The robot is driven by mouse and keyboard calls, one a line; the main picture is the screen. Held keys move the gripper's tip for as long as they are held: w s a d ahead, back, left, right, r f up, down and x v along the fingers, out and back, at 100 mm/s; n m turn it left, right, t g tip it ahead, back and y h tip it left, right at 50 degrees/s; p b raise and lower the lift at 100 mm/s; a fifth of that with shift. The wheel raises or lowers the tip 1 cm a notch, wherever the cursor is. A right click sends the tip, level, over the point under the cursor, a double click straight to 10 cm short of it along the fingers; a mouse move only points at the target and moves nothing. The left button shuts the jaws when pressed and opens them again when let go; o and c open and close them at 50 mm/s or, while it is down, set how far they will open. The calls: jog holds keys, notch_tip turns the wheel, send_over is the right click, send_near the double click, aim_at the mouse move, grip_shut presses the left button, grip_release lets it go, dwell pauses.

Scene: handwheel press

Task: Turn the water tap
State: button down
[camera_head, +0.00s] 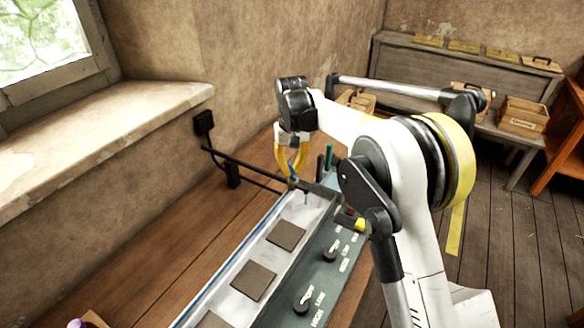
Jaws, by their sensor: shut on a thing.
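The fingers cover most of the tap, so the handle's angle is hard to tell. A thin blue piece (306,197) hangs just right of and below the fingertips, over the pale trough (262,236).
Dark square plates (254,280) lie along the trough. A control panel with black knobs (302,302) runs beside it. Dark and teal upright levers (329,157) stand close right of my gripper. Dark pipes (245,165) run to the wall at left. Wooden boxes (523,117) stand farther back.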

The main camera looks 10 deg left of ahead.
aim_at(292, 170)
jog(key=shift+n, duration=0.6)
jog(key=c, duration=1.5)
grip_release()
notch_tip(292, 170, up, 12)
